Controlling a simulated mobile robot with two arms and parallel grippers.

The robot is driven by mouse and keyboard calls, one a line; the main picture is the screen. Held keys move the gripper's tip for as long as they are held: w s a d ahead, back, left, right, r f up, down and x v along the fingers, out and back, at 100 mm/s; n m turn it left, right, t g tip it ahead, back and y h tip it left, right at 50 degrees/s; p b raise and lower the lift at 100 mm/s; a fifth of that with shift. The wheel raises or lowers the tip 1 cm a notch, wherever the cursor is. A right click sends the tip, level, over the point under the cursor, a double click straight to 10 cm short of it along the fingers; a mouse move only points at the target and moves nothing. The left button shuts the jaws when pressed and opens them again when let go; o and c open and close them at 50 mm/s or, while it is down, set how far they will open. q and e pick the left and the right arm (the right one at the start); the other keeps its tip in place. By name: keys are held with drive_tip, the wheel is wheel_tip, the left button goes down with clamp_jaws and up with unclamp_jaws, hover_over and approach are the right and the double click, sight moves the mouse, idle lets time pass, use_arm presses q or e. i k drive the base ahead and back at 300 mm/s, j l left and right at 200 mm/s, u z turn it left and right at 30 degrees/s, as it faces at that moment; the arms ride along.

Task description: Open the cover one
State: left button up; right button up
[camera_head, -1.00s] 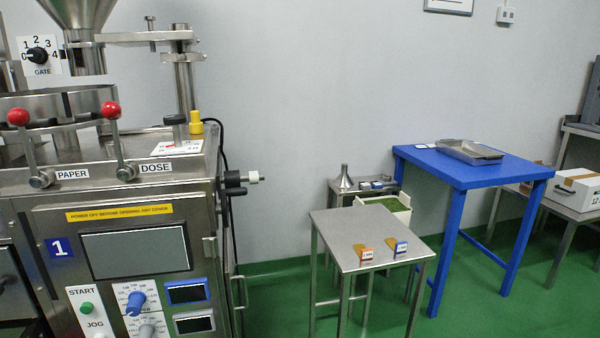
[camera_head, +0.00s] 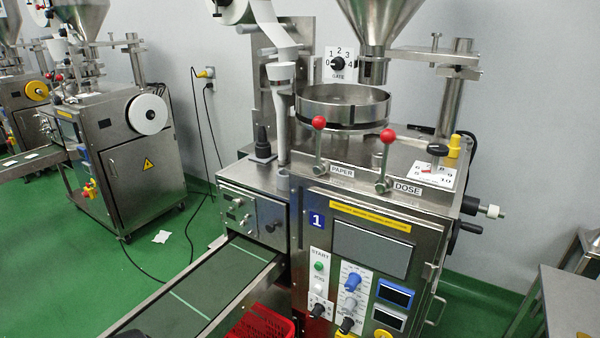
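The teabag packer marked with a blue "1" plate (camera_head: 317,219) stands right of centre. Its front cover (camera_head: 320,197) carries a yellow warning strip (camera_head: 370,217), a dark screen (camera_head: 371,248), a green start button (camera_head: 319,266) and several knobs. The cover looks shut, flush with the machine body. A latch or handle (camera_head: 430,271) shows at its right edge. The lower part of the cover is cut off by the picture's bottom edge. Neither of my grippers is in view.
A conveyor (camera_head: 205,290) runs from the machine to the lower left, with a red crate (camera_head: 262,325) beside it. A second packer (camera_head: 140,150) stands at the back left. A steel table (camera_head: 570,300) is at the right edge. Green floor (camera_head: 60,270) is free at left.

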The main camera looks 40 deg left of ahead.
sight(261, 219)
drive_tip(key=u, duration=1.8)
